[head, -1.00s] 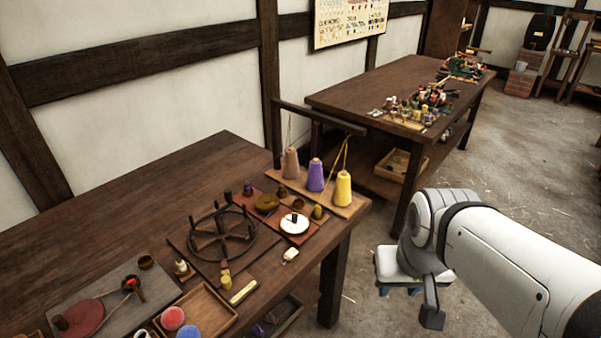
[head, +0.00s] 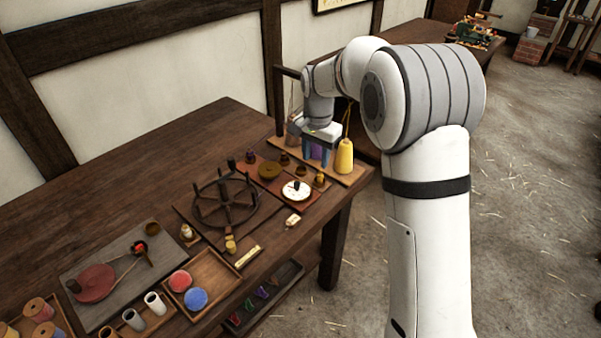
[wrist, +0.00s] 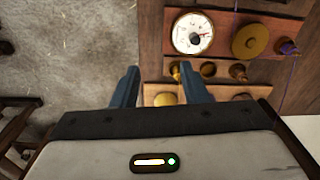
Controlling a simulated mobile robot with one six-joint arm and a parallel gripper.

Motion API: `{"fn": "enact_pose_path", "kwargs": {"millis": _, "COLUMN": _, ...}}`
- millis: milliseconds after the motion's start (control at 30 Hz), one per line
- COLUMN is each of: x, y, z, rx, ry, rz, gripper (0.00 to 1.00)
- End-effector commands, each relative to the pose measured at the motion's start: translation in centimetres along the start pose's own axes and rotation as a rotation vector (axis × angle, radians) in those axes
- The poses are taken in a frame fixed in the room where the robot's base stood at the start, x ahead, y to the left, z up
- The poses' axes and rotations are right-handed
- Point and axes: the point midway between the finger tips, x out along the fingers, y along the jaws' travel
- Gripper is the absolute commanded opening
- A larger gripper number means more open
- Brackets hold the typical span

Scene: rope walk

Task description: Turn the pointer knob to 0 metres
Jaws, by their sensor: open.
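The white round dial (head: 296,191) with a dark knob at its centre lies on a red-brown board near the table's front right edge. In the wrist view the dial (wrist: 193,34) shows a red mark on the right side of its face; its figures are too small to read. My gripper (head: 317,151) is above the yarn cone board, behind the dial and apart from it. In the wrist view my gripper (wrist: 160,72) is open, its two blue fingers spread with nothing held between them. The dial is beyond the fingertips there.
A yellow cone (head: 344,157) stands right of my gripper, and a purple cone (head: 318,150) is partly hidden behind its fingers. A brass disc (head: 269,170) and a dark spoked wheel (head: 225,200) are left of the dial. The table's back left is clear.

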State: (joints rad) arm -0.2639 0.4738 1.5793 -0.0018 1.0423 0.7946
Motion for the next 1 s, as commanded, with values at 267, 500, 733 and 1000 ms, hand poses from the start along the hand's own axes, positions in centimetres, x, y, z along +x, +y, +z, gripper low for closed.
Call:
{"fn": "enact_pose_path", "kwargs": {"millis": 267, "x": 5.4, "y": -6.2, "z": -1.4, "rx": 0.113, "ry": -0.029, "rz": 0.030, "gripper": 0.40}}
{"fn": "enact_pose_path", "kwargs": {"millis": 500, "x": 7.7, "y": -7.0, "z": -1.4, "rx": 0.132, "ry": -0.033, "rz": 0.036, "gripper": 0.40}}
{"fn": "enact_pose_path", "kwargs": {"millis": 733, "x": 11.4, "y": -6.9, "z": -1.2, "rx": 0.130, "ry": -0.034, "rz": 0.037, "gripper": 0.40}}
{"fn": "enact_pose_path", "kwargs": {"millis": 1000, "x": 13.9, "y": -6.8, "z": -1.1, "rx": 0.129, "ry": -0.032, "rz": 0.035, "gripper": 0.40}}
